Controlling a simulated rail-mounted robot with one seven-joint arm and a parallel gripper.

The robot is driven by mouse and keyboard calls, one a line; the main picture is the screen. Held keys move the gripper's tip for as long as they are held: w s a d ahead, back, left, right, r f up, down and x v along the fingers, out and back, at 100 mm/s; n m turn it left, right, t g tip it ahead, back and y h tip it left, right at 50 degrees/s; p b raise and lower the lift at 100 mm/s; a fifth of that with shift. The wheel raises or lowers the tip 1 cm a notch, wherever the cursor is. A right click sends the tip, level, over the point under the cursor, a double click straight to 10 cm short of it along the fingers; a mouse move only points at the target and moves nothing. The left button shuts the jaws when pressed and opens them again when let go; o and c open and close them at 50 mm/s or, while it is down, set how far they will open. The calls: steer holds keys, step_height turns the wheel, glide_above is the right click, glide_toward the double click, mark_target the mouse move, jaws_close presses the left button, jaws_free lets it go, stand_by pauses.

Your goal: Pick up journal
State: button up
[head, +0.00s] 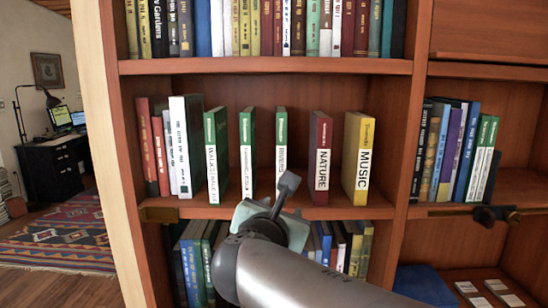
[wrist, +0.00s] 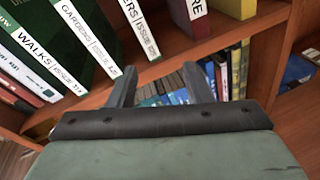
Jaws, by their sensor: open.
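Several journals stand upright, spaced apart, on the middle shelf (head: 240,208). From left they are a green one marked WALKS (head: 214,150), two thinner green ones (head: 247,150) (head: 281,140), a maroon NATURE (head: 321,150) and a yellow MUSIC (head: 359,155). In the wrist view, the WALKS (wrist: 45,58), GARDENS (wrist: 85,30), RIVERS (wrist: 138,25) and maroon (wrist: 194,15) spines show at the top. My gripper (head: 279,195) is in front of the shelf edge, below the green and maroon journals. In the wrist view, its fingers (wrist: 160,88) are apart with nothing between them.
Red and white books (head: 180,145) stand at the shelf's left end. Full rows of books fill the shelves above (head: 270,28) and below (head: 340,245). A right bay (head: 455,150) holds more books. Upright side panels bound the bay.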

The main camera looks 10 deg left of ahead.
mark_target(247, 163)
steer(key=s+a+r+n+t+y, duration=0.2)
steer(key=a+r+n+y, duration=0.1)
steer(key=a+r+n, duration=0.3)
steer(key=shift+m, duration=0.3)
steer(key=w+a+p, duration=0.1)
steer(key=w, duration=0.2)
steer(key=w+a, duration=0.1)
steer(key=w, duration=0.3)
steer(key=w+a+p, duration=0.1)
steer(key=w, duration=0.3)
steer(key=shift+w+f+p, duration=0.1)
steer(key=shift+f+p, duration=0.2)
steer(key=shift+p, duration=0.05)
steer(key=shift+w+a+f+p, duration=0.1)
steer(key=shift+w+a+p, duration=0.2)
steer(key=shift+w, duration=0.65)
steer(key=shift+w+a+p, duration=0.2)
steer(key=shift+w+p, duration=0.2)
steer(key=shift+w, duration=0.55)
steer(key=shift+w+a+f+p, duration=0.1)
steer(key=shift+w+a+p, duration=0.2)
steer(key=shift+w, duration=0.65)
steer(key=shift+d+r, duration=0.1)
jaws_close()
